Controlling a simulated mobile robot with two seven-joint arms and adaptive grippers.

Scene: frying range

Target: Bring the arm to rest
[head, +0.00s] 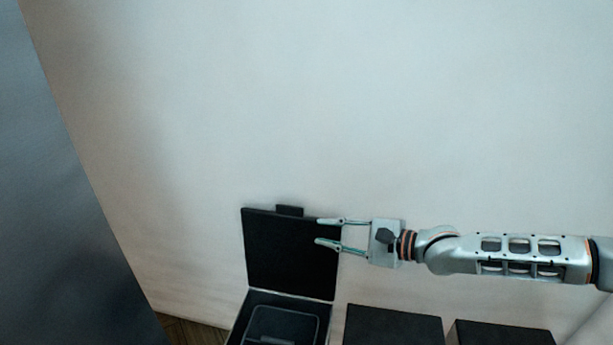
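My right arm comes in from the right edge and reaches level across the view. Its gripper (326,232) points left, with two thin fingers apart and nothing between them. The fingertips show in front of the raised black lid (280,252) of an open case; I cannot tell whether they touch it. My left gripper is not in view.
The open case's lower part (294,300) holds a dark tray (285,325), cut off by the bottom edge. Two black boxes (393,324) (500,333) stand to its right, below my arm. A pale wall (350,100) fills the back. A grey panel (60,200) stands at left.

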